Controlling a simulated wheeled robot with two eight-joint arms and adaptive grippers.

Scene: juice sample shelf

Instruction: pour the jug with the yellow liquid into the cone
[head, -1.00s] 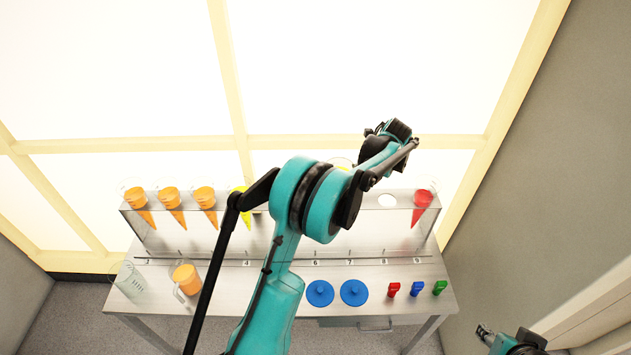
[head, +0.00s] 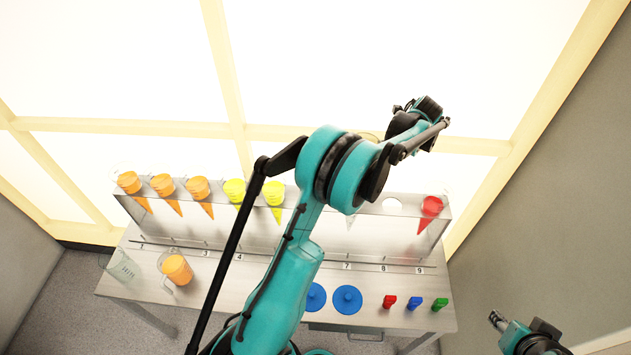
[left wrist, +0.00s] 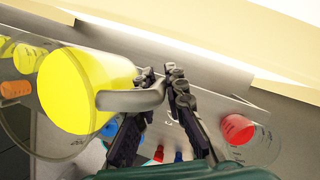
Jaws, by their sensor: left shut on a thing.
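My left gripper (left wrist: 162,86) is shut on the handle of the jug with yellow liquid (left wrist: 72,92) in the left wrist view. In the head view the jug is almost wholly hidden behind my left arm; only a pale rim (head: 368,136) shows. I cannot tell its exact tilt. In the rack, two yellow-filled cones (head: 234,191) (head: 275,193) stand left of the arm. A clear cone tip (head: 351,222) shows below the arm, its top hidden. My right gripper (head: 498,320) is away at the lower right, its opening unclear.
Three orange cones (head: 163,186) stand at the rack's left, a red cone (head: 429,208) at its right beside an empty hole (head: 392,204). An orange jug (head: 177,270), a clear beaker (head: 122,268), blue lids (head: 347,299) and small coloured items (head: 414,304) stand on the bench.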

